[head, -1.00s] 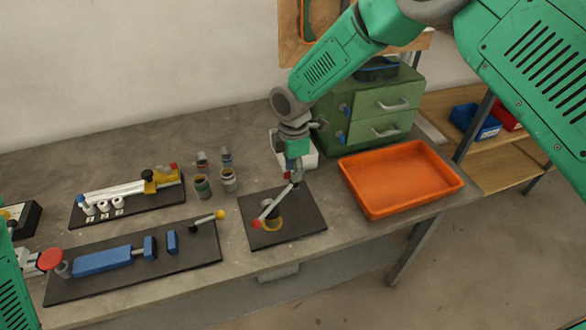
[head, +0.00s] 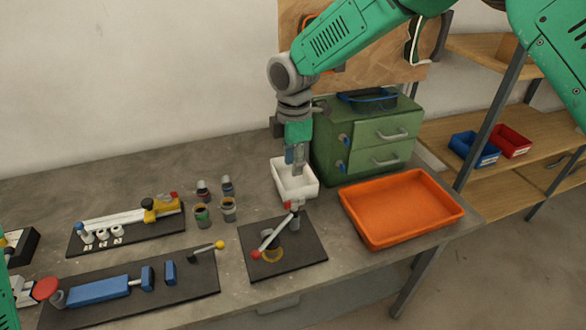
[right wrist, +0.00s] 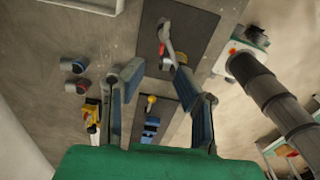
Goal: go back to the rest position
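My right gripper (head: 297,172) hangs pointing down, above the white bin (head: 294,188) and behind the black plate with a lever (head: 312,252). In the right wrist view its two fingers (right wrist: 160,95) are spread apart with nothing between them, so it is open and empty. The lever (head: 272,238) with its red knob leans over the plate, apart from the gripper. Part of my left arm (head: 6,305) shows at the left edge; the left gripper cannot be made out.
An orange tray (head: 376,237) lies at the right, before a green drawer cabinet (head: 357,153). Several small cups (head: 228,209) stand mid-table. Fixture boards with a white tube (head: 118,217) and a blue block (head: 98,289) lie left. Shelves (head: 520,125) stand far right.

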